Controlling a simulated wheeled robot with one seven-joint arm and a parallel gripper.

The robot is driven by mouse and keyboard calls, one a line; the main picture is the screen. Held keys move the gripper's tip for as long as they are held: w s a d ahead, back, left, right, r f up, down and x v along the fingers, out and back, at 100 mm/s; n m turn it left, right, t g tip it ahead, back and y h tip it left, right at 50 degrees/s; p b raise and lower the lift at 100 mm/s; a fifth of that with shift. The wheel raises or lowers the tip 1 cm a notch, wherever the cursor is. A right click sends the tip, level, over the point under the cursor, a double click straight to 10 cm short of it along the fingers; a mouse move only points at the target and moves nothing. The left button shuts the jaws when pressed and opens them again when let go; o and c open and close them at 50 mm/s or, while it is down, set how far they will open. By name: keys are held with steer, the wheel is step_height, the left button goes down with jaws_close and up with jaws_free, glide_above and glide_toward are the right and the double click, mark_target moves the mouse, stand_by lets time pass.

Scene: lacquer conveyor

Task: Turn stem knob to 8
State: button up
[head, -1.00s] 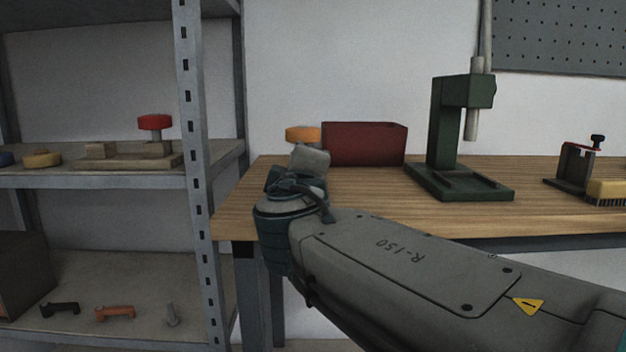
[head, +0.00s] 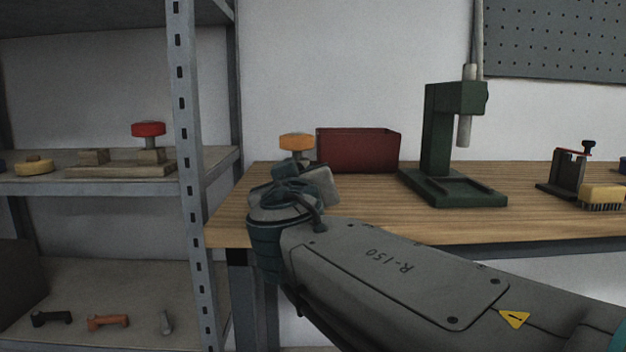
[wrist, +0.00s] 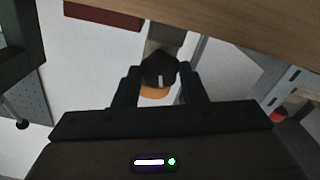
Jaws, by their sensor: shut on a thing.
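A black knob with a white pointer line (wrist: 160,72) shows between the two fingers of my gripper (wrist: 159,85) in the wrist view. My gripper is shut on this knob, with one finger on each side. A grey block (wrist: 165,36) and an orange round cap (wrist: 155,93) show just behind the knob. In the head view the orange cap (head: 297,142) stands above my wrist, at the left end of the bench. My gripper (head: 290,172) hides the black knob there. No numerals can be read.
The wooden bench (head: 350,218) carries a dark red box (head: 357,150), a green press (head: 440,150), a small clamp fixture (head: 568,172) and a brush (head: 602,196). A metal shelf (head: 90,185) at left holds a red-capped knob (head: 148,129) and several loose handles.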

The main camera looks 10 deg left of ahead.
steer(key=shift+m, duration=1)
steer(key=o, duration=1)
